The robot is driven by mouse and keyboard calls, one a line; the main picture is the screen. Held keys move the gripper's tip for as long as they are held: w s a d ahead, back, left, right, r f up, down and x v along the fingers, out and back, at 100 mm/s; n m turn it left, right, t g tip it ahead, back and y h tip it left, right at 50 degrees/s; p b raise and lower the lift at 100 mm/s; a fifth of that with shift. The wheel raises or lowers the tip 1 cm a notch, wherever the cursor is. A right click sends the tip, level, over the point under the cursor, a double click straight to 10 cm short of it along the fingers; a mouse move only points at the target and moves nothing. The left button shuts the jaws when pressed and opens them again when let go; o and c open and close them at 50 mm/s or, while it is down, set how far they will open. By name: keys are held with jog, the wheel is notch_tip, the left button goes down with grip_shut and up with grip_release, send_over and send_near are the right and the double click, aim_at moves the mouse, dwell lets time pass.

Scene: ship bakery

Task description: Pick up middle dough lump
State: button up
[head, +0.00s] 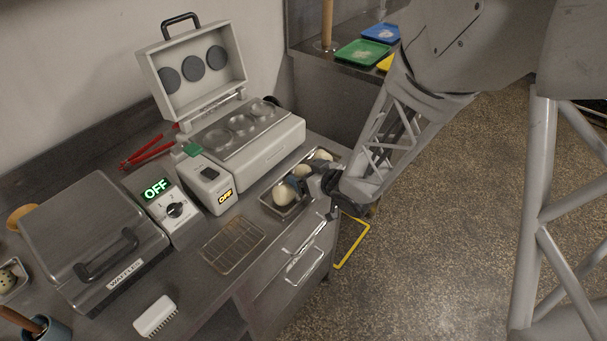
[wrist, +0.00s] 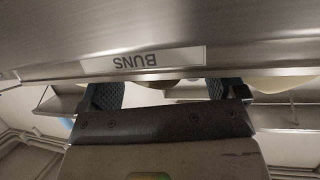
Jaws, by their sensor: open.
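Three pale dough lumps sit in a row in a steel tray (head: 266,204) on the counter: a near one (head: 284,194), the middle one (head: 301,171), partly hidden by my gripper, and a far one (head: 322,155). My gripper (head: 318,181) is open and empty at the tray's right side, beside the middle lump. In the wrist view my two fingers (wrist: 163,90) are spread wide, close to a steel edge with an upside-down "BUNS" label (wrist: 143,60). Slivers of pale dough show beyond that edge, one between the fingers and one at the right (wrist: 285,84).
An open bun press (head: 240,135) stands behind the tray, with its control box (head: 212,190) reading OFF. Counter drawer handles (head: 303,262) are below.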

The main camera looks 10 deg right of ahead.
aim_at(307, 172)
dwell(0.5)
jog(key=c, duration=1)
jog(key=shift+r, duration=0.15)
jog(key=shift+r, duration=1.4)
jog(key=shift+s+r, duration=0.2)
jog(key=shift+r, duration=0.05)
jog(key=s, duration=0.5)
jog(key=s+d+r, duration=0.1)
jog(key=s, duration=0.4)
jog(key=s+d, duration=0.1)
jog(key=s, duration=0.4)
jog(key=shift+s+d+r, duration=0.2)
